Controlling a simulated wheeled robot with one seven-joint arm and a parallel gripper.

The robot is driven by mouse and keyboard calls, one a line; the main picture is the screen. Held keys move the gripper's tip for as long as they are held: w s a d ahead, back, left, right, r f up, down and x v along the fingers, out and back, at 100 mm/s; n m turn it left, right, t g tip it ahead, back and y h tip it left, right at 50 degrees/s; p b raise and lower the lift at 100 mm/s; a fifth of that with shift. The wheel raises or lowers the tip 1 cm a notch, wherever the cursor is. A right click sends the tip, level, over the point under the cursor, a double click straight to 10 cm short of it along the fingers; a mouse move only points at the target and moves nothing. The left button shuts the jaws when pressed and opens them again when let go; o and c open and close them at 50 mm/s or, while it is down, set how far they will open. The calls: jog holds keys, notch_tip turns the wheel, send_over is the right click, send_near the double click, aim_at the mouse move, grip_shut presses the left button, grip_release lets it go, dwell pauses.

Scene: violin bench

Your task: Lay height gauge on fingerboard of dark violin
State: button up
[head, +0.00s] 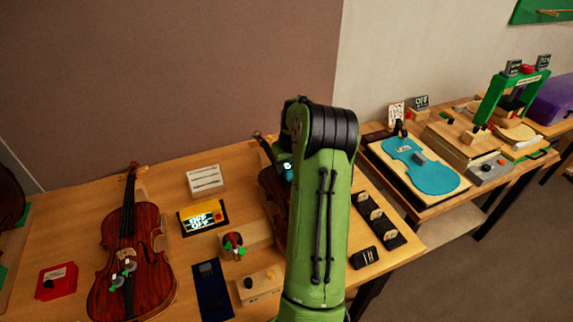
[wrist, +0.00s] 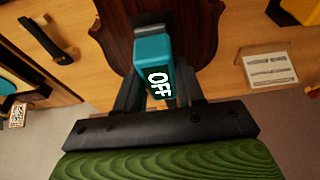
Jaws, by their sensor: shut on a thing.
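The height gauge (wrist: 152,52) is a teal block with a white OFF on a black display. My gripper (wrist: 157,78) is shut on it in the wrist view. The dark violin (wrist: 203,25) lies beyond and beneath the gauge there, with its brown body on both sides. The gauge and jaws cover much of its middle, so I cannot tell whether the gauge touches the fingerboard. In the head view, the dark violin (head: 271,192) is mostly hidden behind my green arm. A bit of the teal gauge (head: 287,172) shows beside the arm.
A reddish violin (head: 130,262) lies at the left of the bench. Between the violins are a yellow display box (head: 203,217), a white card tray (head: 205,181) and a dark blue cloth (head: 212,290). A black rack (head: 376,215) stands right of my arm.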

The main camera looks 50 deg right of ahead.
jog(key=shift+f+b, duration=0.4)
jog(key=shift+f, duration=0.15)
jog(key=o, duration=1.2)
jog(key=shift+c, duration=0.2)
jog(key=p+v, duration=0.1)
jog(key=v, duration=1.5)
jog(key=shift+w, duration=0.15)
